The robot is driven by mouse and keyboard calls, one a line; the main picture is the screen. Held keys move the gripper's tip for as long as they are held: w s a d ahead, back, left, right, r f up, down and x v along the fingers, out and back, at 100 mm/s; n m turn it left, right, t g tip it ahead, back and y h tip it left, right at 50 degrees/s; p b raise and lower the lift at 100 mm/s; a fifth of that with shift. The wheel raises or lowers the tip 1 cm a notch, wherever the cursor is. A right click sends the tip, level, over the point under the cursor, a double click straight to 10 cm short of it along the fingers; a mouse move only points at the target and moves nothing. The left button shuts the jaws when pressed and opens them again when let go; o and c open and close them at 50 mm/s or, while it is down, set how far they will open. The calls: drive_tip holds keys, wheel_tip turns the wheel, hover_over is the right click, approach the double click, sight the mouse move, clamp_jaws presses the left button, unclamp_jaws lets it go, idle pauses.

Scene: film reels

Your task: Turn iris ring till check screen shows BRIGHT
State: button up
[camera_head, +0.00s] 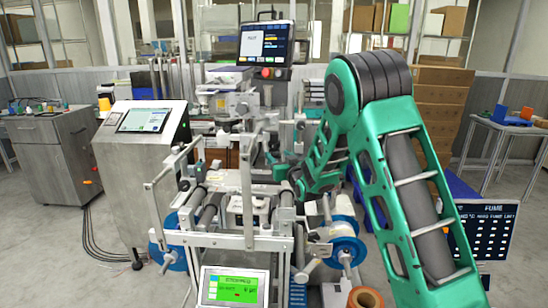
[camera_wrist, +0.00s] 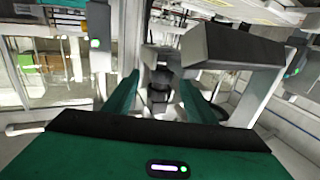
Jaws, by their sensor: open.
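In the wrist view my gripper (camera_wrist: 158,90) is open, with two green fingers apart. A dark, rounded part (camera_wrist: 158,75) shows between and beyond them; it may be the iris ring, but I cannot tell for sure, nor whether the fingers touch it. In the head view my gripper (camera_head: 284,172) is at the right side of the film machine (camera_head: 240,240), partly hidden by frame parts and my arm. No ring can be made out there. A small green-lit screen (camera_head: 233,288) is at the front, its text too small to read. I cannot tell which screen is the check screen.
A dark monitor (camera_head: 265,45) stands behind the machine. A steel console with a screen (camera_head: 143,120) is at left. Blue reels (camera_head: 345,241) flank the machine. Upright metal posts (camera_head: 247,190) crowd the space near my gripper. An orange spool (camera_head: 365,298) is front right.

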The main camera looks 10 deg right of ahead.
drive_tip(key=s, duration=0.7)
drive_tip(key=shift+s, duration=0.35)
drive_tip(key=shift+d, duration=0.1)
drive_tip(key=shift+d, duration=0.1)
drive_tip(key=s+d+f+m+g+h, duration=0.2)
drive_tip(key=s+d+g, duration=0.3)
drive_tip(key=s+d, duration=0.5)
drive_tip(key=s+d+f+m+g+h, duration=0.1)
drive_tip(key=s+d+g, duration=0.45)
drive_tip(key=s, duration=0.75)
drive_tip(key=s+m+g+y, duration=0.1)
drive_tip(key=s+m+g, duration=0.3)
drive_tip(key=s, duration=2.6)
drive_tip(key=g, duration=0.3)
drive_tip(key=shift+s+a+f+g+y, duration=0.2)
drive_tip(key=shift+s+f+g+y, duration=0.05)
drive_tip(key=shift+f+g+y, duration=0.1)
